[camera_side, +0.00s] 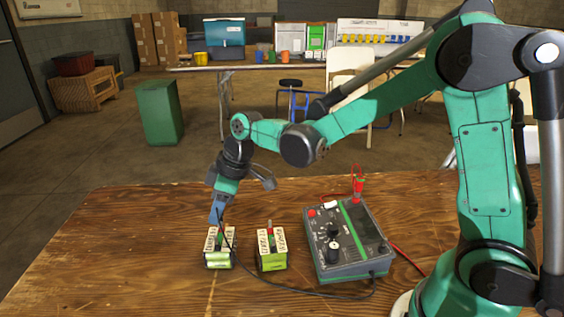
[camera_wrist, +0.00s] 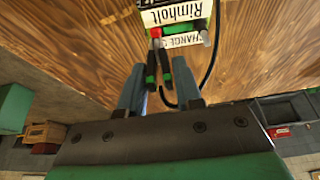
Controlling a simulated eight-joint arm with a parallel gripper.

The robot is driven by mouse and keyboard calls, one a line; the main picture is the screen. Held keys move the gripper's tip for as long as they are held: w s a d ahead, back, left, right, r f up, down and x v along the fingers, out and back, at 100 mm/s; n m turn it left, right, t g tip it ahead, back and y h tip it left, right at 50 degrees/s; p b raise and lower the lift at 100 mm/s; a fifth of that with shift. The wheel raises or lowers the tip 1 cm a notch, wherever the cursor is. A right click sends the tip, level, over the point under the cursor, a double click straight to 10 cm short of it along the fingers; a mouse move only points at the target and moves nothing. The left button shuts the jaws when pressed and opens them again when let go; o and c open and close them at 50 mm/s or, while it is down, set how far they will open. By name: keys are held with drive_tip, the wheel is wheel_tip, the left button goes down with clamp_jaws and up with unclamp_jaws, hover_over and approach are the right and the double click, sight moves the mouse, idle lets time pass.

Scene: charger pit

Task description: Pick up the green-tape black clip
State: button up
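The black clip with green tape (camera_wrist: 166,66) shows between my fingers in the wrist view, pointing up to the battery labelled Rimholt (camera_wrist: 180,12). Its two black-and-green arms stand slightly apart. My gripper (camera_wrist: 158,72) has its blue fingers apart, one on each side of the clip; whether they touch it I cannot tell. In the side view my gripper (camera_side: 217,214) points down just above the left battery (camera_side: 219,259), and the clip there is too small to make out clearly. A black cable (camera_side: 300,291) runs from the tester to this battery.
A second green battery (camera_side: 271,260) stands just right of the first. The grey charger box (camera_side: 350,250) with dials is farther right, with a red clip (camera_side: 358,188) at its back. The wooden table (camera_side: 120,240) is clear at left.

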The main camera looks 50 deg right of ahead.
clamp_jaws()
wheel_tip(320, 180, up, 20)
idle(0.6)
